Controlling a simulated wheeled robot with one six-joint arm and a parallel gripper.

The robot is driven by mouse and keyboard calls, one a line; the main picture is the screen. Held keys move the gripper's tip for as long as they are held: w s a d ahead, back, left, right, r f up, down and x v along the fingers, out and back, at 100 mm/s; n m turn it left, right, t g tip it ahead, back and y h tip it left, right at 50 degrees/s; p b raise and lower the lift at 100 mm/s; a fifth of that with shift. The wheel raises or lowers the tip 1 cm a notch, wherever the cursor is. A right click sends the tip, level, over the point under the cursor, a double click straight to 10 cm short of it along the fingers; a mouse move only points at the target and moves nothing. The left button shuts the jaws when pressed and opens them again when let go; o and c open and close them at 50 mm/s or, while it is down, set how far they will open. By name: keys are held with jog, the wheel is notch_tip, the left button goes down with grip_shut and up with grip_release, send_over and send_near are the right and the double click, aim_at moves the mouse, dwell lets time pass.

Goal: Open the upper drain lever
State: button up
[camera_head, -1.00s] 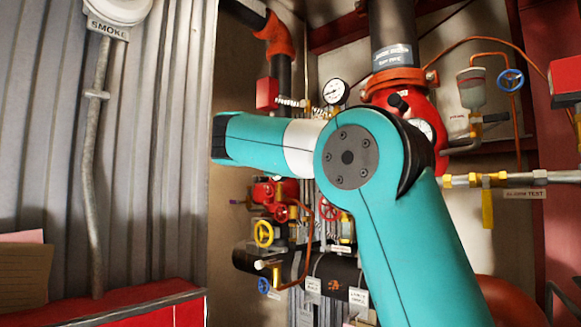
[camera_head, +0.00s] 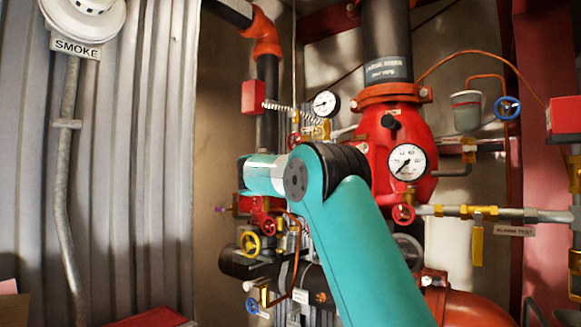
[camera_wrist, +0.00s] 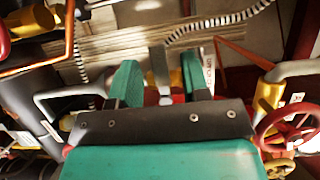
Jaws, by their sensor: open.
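My gripper (camera_wrist: 159,63) is open in the wrist view, its two teal fingers apart. A narrow grey bar (camera_wrist: 158,72) with a pale end shows between the fingers, with yellow fitting parts behind it. It may be the upper drain lever, but I cannot tell for sure, nor whether the fingers touch it. In the head view my arm reaches to the pipework left of the red valve body (camera_head: 392,150), and the gripper is hidden. A yellow lever (camera_head: 477,243) hangs down from the brass valve at the right, well away from my arm.
In the head view, gauges (camera_head: 407,162), a yellow handwheel (camera_head: 250,244) and a coiled line (camera_head: 285,106) crowd the area.

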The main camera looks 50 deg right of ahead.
jog(key=shift+p+x, duration=0.4)
jog(key=shift+x, duration=0.7)
jog(key=shift+a, duration=0.1)
grip_shut()
